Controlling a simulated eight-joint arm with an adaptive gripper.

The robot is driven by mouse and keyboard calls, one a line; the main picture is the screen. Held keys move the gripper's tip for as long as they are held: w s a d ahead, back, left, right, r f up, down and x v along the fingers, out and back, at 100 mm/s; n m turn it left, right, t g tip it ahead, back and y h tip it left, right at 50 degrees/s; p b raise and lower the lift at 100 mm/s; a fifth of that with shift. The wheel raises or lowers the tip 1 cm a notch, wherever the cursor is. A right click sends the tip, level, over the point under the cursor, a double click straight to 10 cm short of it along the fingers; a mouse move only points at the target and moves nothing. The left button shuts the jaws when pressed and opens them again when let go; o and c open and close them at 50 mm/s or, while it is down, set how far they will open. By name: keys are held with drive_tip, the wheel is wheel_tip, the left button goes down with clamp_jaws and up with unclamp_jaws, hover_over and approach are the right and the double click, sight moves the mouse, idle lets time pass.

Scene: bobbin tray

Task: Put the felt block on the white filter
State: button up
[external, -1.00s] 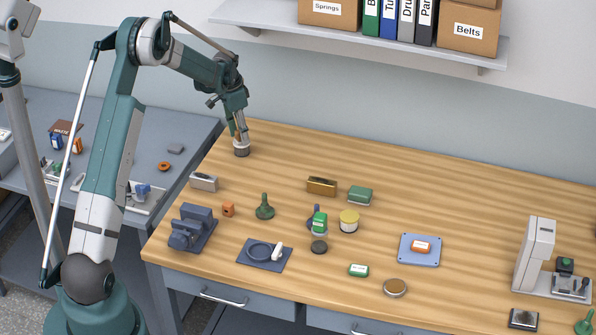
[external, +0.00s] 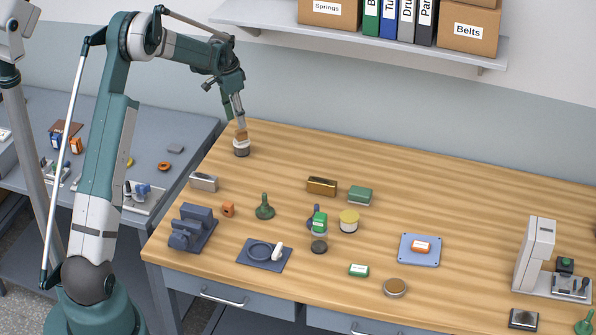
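A small tan-brown block (external: 241,135), which looks like the felt block, is at the back left of the table. It appears to sit on top of a short round grey-white piece (external: 241,149), which may be the white filter. My gripper (external: 239,119) points down just above the block. Its fingertips are at or slightly above the block's top. The fingers are too small to tell whether they are apart or closed, or whether they touch the block.
A grey-white box (external: 204,182) and a brass block (external: 321,187) stand nearest in front. A green block (external: 360,195), yellow-topped jar (external: 349,222) and dark green piece (external: 264,208) stand mid-table. The table right of my gripper is clear.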

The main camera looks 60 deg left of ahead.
sight(236, 132)
drive_tip(key=shift+s+r, duration=0.2)
drive_tip(key=shift+r, duration=1.1)
drive_tip(key=shift+s+r, duration=0.2)
drive_tip(key=shift+r, duration=1.05)
